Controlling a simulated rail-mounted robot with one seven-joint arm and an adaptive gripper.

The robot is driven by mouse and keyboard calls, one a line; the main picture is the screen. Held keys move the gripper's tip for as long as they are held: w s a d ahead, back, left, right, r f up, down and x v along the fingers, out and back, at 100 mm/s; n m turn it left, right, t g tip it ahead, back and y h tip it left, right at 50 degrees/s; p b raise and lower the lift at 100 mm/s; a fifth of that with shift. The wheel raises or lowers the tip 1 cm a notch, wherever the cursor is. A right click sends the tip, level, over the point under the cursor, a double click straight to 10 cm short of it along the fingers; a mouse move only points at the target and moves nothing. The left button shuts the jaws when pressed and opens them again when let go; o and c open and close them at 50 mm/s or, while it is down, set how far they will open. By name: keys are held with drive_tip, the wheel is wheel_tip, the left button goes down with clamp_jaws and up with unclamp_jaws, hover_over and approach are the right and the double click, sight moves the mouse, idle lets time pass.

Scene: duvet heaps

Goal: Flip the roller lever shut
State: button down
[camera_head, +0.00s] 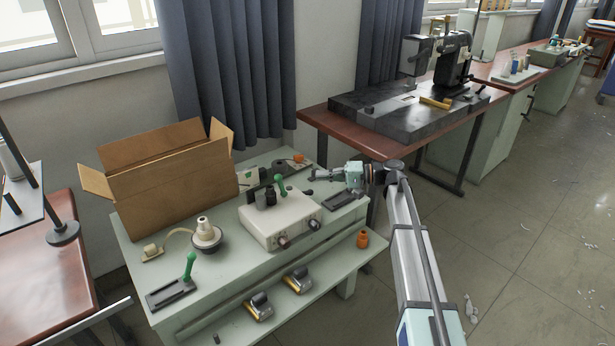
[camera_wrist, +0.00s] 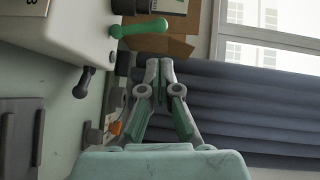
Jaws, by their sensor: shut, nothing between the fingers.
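A white box-shaped device (camera_head: 279,222) stands on the pale green bench. A green-handled lever (camera_head: 281,186) rises at its far side; this green handle (camera_wrist: 138,28) also shows in the wrist view, sticking out from the white box (camera_wrist: 60,35). A small dark lever (camera_wrist: 82,82) sits on the box's edge in the wrist view. I cannot tell which of these is the roller lever. My gripper (camera_head: 316,176) is just right of and above the box. In the wrist view its fingertips (camera_wrist: 160,64) are together, empty, and apart from both levers.
A second green-handled lever (camera_head: 190,265) stands on a dark plate at the bench's front left. An open cardboard box (camera_head: 170,185) fills the back left. A dark plate (camera_head: 340,201) lies right of the white device. Orange pieces (camera_head: 362,239) stand nearby.

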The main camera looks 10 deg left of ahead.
drive_tip(key=shift+d+r, duration=0.2)
drive_tip(key=shift+d, duration=0.75)
drive_tip(key=shift+d+r, duration=0.15)
drive_tip(key=shift+d, duration=0.8)
drive_tip(key=shift+w, duration=0.1)
